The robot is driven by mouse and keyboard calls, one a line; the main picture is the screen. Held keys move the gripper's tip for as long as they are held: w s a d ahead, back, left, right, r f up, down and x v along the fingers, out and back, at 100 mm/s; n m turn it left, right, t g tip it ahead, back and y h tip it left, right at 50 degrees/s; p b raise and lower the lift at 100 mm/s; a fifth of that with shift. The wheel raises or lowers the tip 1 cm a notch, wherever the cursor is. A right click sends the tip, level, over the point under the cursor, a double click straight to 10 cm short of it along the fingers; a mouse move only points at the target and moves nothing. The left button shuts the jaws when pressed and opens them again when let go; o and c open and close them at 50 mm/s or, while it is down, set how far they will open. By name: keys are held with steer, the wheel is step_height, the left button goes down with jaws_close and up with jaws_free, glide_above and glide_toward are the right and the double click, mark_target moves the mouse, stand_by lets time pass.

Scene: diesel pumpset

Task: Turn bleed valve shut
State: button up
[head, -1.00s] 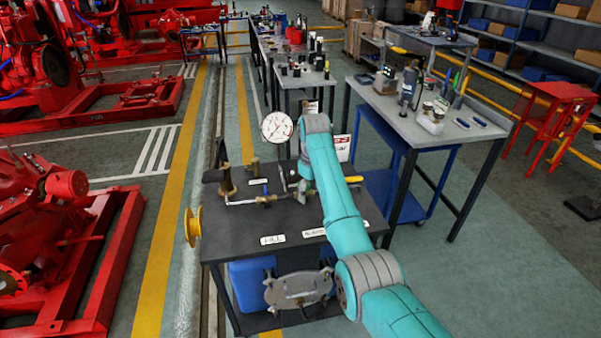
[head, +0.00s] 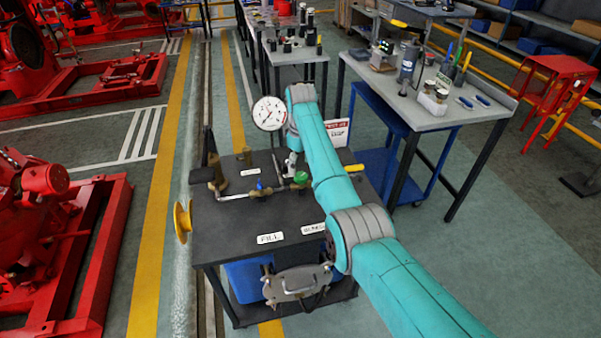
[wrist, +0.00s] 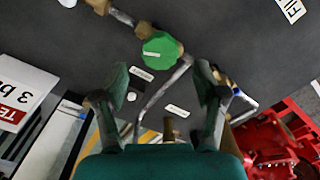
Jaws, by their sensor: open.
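A green round knob (wrist: 162,48) on brass pipe fittings lies just beyond my fingertips in the wrist view, and seems to be the bleed valve's handle. In the head view the green knob (head: 301,178) shows beside my teal arm, on the pipework over the dark bench top (head: 235,225). My gripper (wrist: 160,78) is open, its two fingers apart and nothing between them. The knob is ahead of the gap, and I see no contact. In the head view my arm hides most of the gripper. How far the valve is turned cannot be told.
A pressure gauge (head: 269,113) stands behind the pipework. A blue handle (head: 261,182) and a brass fitting sit left of the knob. A FILL label (head: 270,238) is at the bench front. A yellow wheel (head: 182,221) juts out left. A grey workbench (head: 425,105) stands right.

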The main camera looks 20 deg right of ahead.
mark_target(301, 175)
steer(key=shift+f, duration=1.95)
steer(key=shift+c, duration=0.3)
steer(key=c, duration=1.1)
